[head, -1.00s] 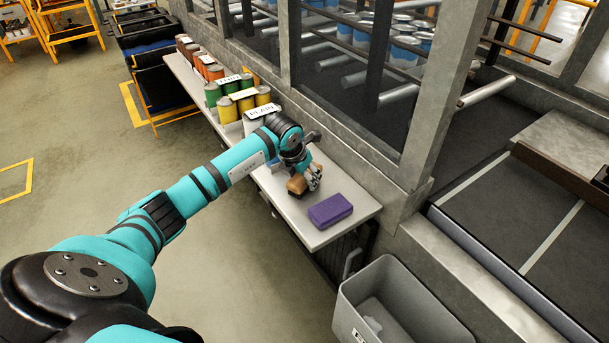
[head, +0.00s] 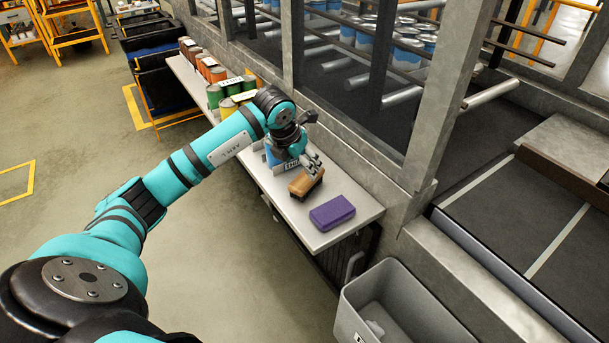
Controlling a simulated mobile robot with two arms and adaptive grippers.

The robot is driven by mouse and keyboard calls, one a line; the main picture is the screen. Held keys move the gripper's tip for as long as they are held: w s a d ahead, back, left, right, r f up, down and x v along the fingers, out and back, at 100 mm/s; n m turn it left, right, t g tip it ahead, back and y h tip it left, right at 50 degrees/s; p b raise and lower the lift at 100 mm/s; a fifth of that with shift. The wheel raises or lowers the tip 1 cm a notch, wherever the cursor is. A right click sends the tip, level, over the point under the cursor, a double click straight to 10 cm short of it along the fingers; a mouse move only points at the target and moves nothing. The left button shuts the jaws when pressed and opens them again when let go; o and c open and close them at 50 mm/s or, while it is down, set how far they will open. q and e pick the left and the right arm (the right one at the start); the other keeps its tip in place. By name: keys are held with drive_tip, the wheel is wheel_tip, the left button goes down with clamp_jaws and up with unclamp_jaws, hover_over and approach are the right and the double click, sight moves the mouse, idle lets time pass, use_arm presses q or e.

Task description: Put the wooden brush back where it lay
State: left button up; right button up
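The wooden brush (head: 305,185), brown on top with a dark underside, lies on the light grey shelf (head: 322,236), beside a purple block. My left gripper (head: 312,167) is just above and behind the brush. Its fingers look spread and no longer around the brush; whether a fingertip still touches it is hard to tell. My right gripper is not in view.
The purple block (head: 332,212) lies near the shelf's front end. A blue can (head: 273,155) and several green, yellow and red cans stand further along. A grey bin (head: 400,308) stands below. A wall and post border the shelf.

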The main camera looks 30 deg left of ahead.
use_arm(q)
drive_tip(key=shift+v, duration=2)
